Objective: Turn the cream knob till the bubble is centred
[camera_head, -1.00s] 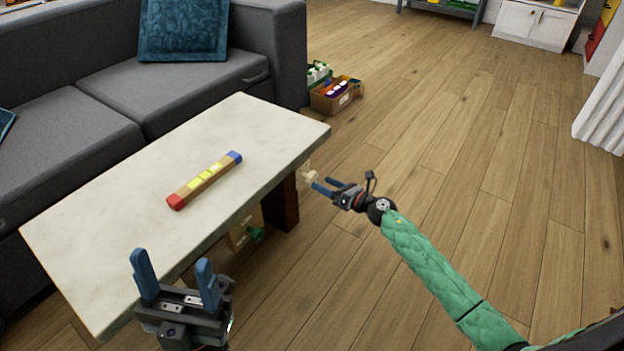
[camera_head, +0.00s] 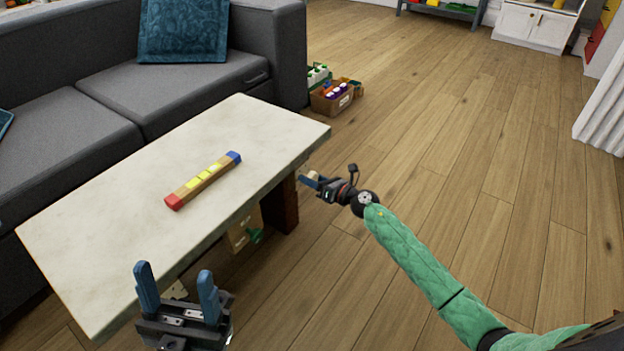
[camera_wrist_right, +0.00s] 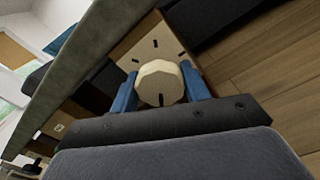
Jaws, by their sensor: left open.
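The cream knob (camera_wrist_right: 160,83) sits on a wooden plate (camera_wrist_right: 150,40) with dark tick marks, under the table's right end. It shows small in the head view (camera_head: 309,175). My right gripper (camera_head: 309,180) is at the knob, its blue fingers on either side of it in the wrist view (camera_wrist_right: 160,92). Whether both fingers press on it is unclear. A wooden level (camera_head: 204,180) with a red end, a blue end and yellow windows lies on the pale table (camera_head: 110,215); its bubble is too small to place. My left gripper (camera_head: 178,285) is open and empty by the table's front edge.
A grey sofa (camera_head: 180,90) with a teal cushion (camera_head: 183,30) stands behind the table. A cardboard box (camera_head: 332,98) of coloured items sits on the floor beyond the table. The wooden floor (camera_head: 440,200) to the right is open.

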